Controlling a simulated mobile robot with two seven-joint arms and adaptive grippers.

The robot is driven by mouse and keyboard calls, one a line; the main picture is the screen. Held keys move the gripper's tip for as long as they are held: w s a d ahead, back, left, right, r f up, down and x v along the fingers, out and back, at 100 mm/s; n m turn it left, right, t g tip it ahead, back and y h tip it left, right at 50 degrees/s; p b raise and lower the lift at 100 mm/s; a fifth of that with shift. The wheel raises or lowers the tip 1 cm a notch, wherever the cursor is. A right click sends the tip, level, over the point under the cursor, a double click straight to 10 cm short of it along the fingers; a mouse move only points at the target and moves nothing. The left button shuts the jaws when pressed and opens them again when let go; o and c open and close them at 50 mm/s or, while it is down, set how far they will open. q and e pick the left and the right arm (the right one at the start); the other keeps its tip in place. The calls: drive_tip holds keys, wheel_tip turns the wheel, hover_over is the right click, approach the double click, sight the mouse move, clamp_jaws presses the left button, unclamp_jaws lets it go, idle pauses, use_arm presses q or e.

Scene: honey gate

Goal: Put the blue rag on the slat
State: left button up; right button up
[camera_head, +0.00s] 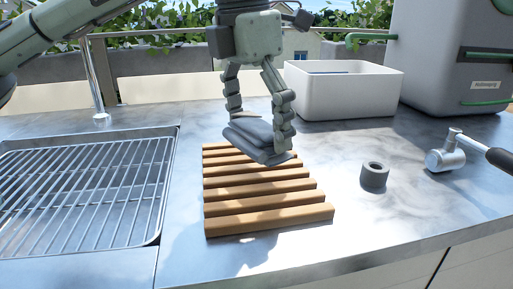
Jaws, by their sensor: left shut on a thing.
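A folded blue-grey rag (252,134) is held between the two fingers of my left gripper (258,118). The gripper points down over the far part of the slatted wooden board (268,213). The rag is over the far slats and hides part of them. I cannot tell whether its underside touches the wood. The near slats are bare. My right gripper is not in view.
A sink with a wire rack (75,193) lies left of the board. A white bin (345,98) stands behind it. A dark grey ring (374,175) and a metal tool with a black handle (447,158) are at the right. The counter at front right is clear.

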use_arm(q)
wheel_tip(320, 180, down, 4)
drive_tip(key=shift+w+f, duration=0.1)
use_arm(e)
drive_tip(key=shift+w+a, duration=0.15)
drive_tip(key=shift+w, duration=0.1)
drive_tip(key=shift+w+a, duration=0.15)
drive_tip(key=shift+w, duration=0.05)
use_arm(q)
drive_tip(key=shift+f, duration=0.1)
drive_tip(key=o, duration=0.7)
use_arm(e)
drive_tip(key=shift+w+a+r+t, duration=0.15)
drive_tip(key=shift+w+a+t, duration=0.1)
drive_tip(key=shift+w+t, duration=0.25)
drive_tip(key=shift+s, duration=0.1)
